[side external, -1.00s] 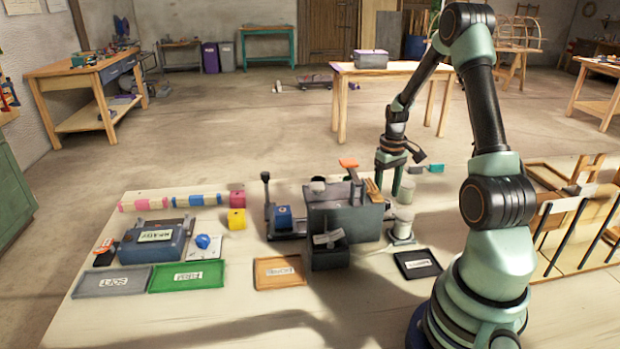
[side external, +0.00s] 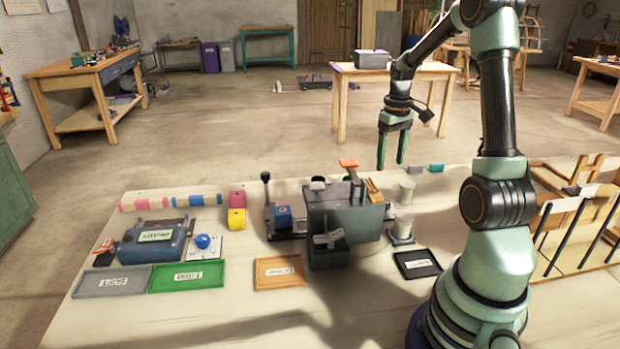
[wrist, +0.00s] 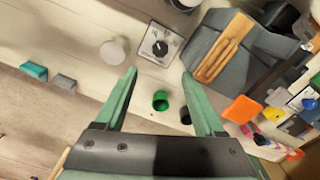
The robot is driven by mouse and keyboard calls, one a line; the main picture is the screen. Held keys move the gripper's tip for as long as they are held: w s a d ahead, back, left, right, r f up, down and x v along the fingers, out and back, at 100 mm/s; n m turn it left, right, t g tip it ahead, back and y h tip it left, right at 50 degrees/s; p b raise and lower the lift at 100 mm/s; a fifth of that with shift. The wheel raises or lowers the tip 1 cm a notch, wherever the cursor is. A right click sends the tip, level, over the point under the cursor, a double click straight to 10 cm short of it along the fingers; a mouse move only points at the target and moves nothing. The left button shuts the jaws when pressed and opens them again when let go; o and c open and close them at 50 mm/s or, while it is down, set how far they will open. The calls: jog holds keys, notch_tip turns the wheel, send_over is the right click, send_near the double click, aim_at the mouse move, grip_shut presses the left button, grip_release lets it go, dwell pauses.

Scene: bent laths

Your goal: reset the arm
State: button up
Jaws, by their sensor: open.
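My gripper (side external: 391,163) hangs above the far edge of the workbench (side external: 150,320), behind the grey steamer-like box (side external: 345,220). Its two green fingers point down, apart, with nothing between them. In the wrist view, my gripper (wrist: 160,85) also shows open and empty. A small green-rimmed cup (wrist: 160,100) appears between and below the fingers there. A pale cylinder (wrist: 113,51) and a dial box (wrist: 160,44) lie beyond the fingertips.
Wooden sticks (wrist: 225,50) lie on the grey box. Teal (wrist: 33,70) and grey (wrist: 64,81) blocks are at the left. Trays (side external: 188,277) line the bench front, with a blue box (side external: 152,242) behind them. A wooden rack (side external: 580,225) stands at the right.

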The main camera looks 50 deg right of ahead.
jog(key=w+a+r+t, duration=0.1)
jog(key=w+a+r, duration=0.1)
jog(key=w+a+r+t+h, duration=0.1)
jog(key=w+a+r, duration=0.1)
jog(key=a+r, duration=0.1)
jog(key=w+a+r+t+h, duration=0.1)
jog(key=w+a+r+t, duration=0.1)
jog(key=w+a, duration=0.1)
jog(key=shift+r+m, duration=0.3)
jog(key=shift+m, duration=0.1)
jog(key=s+a+r+n+y, duration=0.1)
jog(key=s+a+n, duration=0.1)
jog(key=a, duration=0.9)
jog(key=s+a+r+n+t+y, duration=0.1)
jog(key=s+a, duration=0.4)
jog(key=a, duration=0.6)
jog(key=shift+a+r+n+t, duration=0.25)
jog(key=shift+r+n, duration=0.4)
jog(key=shift+n, duration=0.55)
